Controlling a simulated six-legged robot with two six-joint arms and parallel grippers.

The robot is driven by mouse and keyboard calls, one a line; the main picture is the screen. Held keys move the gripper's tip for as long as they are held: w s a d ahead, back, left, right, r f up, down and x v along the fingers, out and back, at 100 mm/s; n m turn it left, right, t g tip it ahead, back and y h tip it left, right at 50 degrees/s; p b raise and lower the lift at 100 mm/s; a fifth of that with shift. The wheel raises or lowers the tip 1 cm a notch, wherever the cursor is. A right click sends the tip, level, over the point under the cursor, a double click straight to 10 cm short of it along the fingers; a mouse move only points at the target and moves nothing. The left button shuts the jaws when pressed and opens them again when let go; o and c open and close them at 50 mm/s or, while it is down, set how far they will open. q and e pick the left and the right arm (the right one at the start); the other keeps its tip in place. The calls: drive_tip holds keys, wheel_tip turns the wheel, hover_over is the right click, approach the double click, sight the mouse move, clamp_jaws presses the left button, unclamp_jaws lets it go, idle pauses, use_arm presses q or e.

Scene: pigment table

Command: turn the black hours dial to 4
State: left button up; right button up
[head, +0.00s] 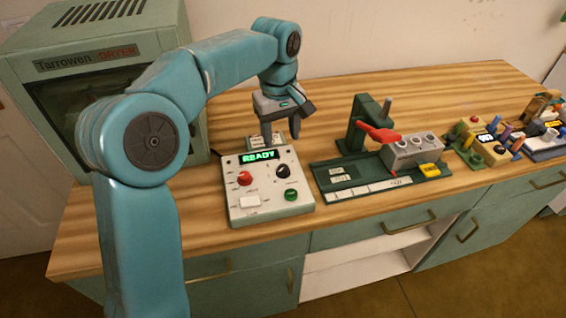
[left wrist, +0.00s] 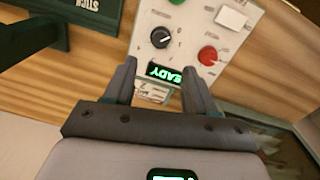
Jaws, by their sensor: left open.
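The control box (head: 268,212) stands on the wooden table with a lit green READY display (head: 259,156). The black dial (head: 283,171) sits on its right half and also shows in the left wrist view (left wrist: 160,38). It carries a pale pointer line, but I cannot read which number it points to. My left gripper (head: 282,134) is above the back edge of the box, apart from the dial. In the left wrist view its two fingers (left wrist: 159,68) are spread and empty, with the dial beyond the tips. My right gripper is not in view.
A red knob (head: 244,178), a white button (head: 250,202) and a green button (head: 291,195) share the panel. A small label card (head: 262,141) is behind the box. A green fixture with a red lever (head: 379,133) stands to the right. The dryer (head: 110,75) is at left.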

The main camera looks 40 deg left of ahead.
sight(283, 167)
use_arm(q)
drive_tip(key=f, duration=0.4)
drive_tip(key=f+b, duration=0.1)
drive_tip(key=f, duration=0.4)
drive_tip(key=shift+w+d+f, duration=0.1)
drive_tip(key=shift+d+f, duration=0.05)
drive_tip(key=shift+d, duration=0.05)
drive_tip(key=shift+s+d, duration=0.1)
drive_tip(key=shift+s, duration=0.1)
drive_tip(key=shift+w+f, duration=0.1)
clamp_jaws()
